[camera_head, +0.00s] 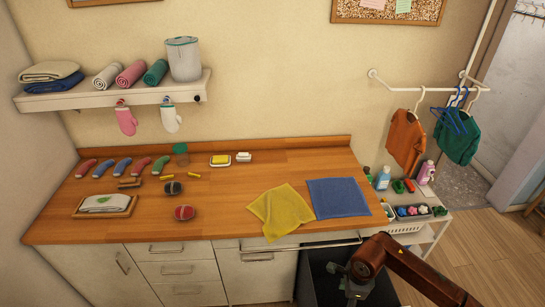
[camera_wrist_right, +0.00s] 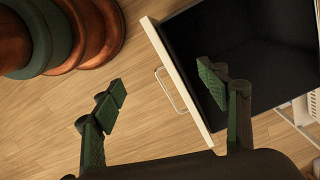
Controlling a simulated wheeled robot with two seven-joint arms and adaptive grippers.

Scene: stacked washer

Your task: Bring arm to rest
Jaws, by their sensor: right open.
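My right arm comes in from the lower right of the head view. Its gripper (camera_head: 357,277) hangs over a dark open drawer (camera_head: 318,283) under the counter's right end. In the right wrist view, the two green fingers of the gripper (camera_wrist_right: 162,88) are spread apart with nothing between them. Behind them are the wooden floor and the drawer's pale front with its bar handle (camera_wrist_right: 171,91). The drawer's black inside lies to the right, partly behind one finger, and looks empty where I can see it. My left gripper is not in view.
The wooden counter (camera_head: 235,190) holds a yellow cloth (camera_head: 280,211), a blue cloth (camera_head: 337,198), several rolled cloths, brushes and a tray (camera_head: 105,215). A white rack (camera_head: 426,232) with bottles stands right of the drawer. Free floor (camera_head: 480,245) lies further right.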

